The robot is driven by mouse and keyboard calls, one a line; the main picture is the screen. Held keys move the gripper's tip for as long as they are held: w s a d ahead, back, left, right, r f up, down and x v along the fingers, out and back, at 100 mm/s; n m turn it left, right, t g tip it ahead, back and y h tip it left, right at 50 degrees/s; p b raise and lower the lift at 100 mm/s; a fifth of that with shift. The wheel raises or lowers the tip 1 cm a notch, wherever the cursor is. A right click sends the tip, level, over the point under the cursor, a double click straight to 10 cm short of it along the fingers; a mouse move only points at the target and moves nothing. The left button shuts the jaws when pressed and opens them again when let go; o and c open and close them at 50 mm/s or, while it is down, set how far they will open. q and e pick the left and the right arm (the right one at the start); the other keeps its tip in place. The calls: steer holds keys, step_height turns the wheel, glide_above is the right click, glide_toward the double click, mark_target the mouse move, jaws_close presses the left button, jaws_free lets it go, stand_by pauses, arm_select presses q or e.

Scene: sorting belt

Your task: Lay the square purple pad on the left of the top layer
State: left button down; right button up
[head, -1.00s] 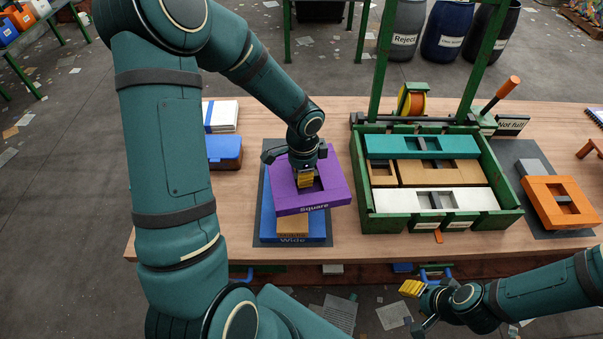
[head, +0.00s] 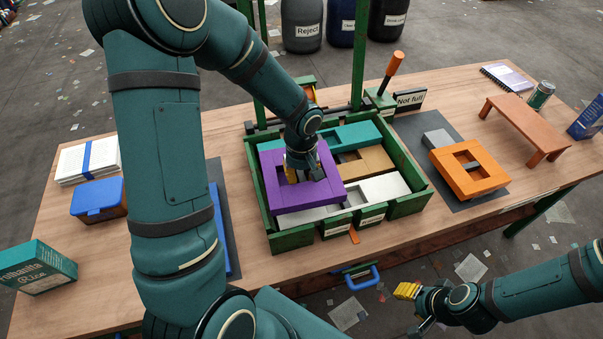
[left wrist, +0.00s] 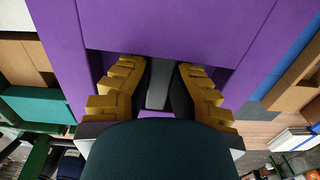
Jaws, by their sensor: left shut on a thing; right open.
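The square purple pad (head: 268,182) has a square hole in its middle. My left gripper (head: 303,172) is shut on it and holds it over the left part of the green crate (head: 292,239). The pad covers the left parts of the teal pad (head: 350,135), the tan pad (head: 374,159) and the white pad (head: 385,187) there. I cannot tell whether it touches them. In the left wrist view the purple pad (left wrist: 180,38) fills the top, with my yellow fingers below. My right gripper (head: 408,291) is open and empty in front of the table.
An orange square pad (head: 485,182) and a grey piece lie on a dark mat to the right. Green posts (head: 358,55) and an orange-handled lever (head: 394,65) stand behind the crate. A brown bench (head: 528,127) stands further right. A blue box (head: 98,198) sits left.

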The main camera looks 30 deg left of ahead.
arm_select(q)
steer(key=shift+w+d+f+n, duration=0.15)
steer(key=shift+w+d+n, duration=0.2)
steer(key=shift+w+n, duration=0.1)
steer(key=shift+f+b, duration=0.3)
steer(key=shift+f, duration=0.25)
steer(key=shift+r, duration=0.1)
steer(key=shift+b, duration=0.4)
step_height(320, 180, down, 4)
steer(key=b, duration=0.4)
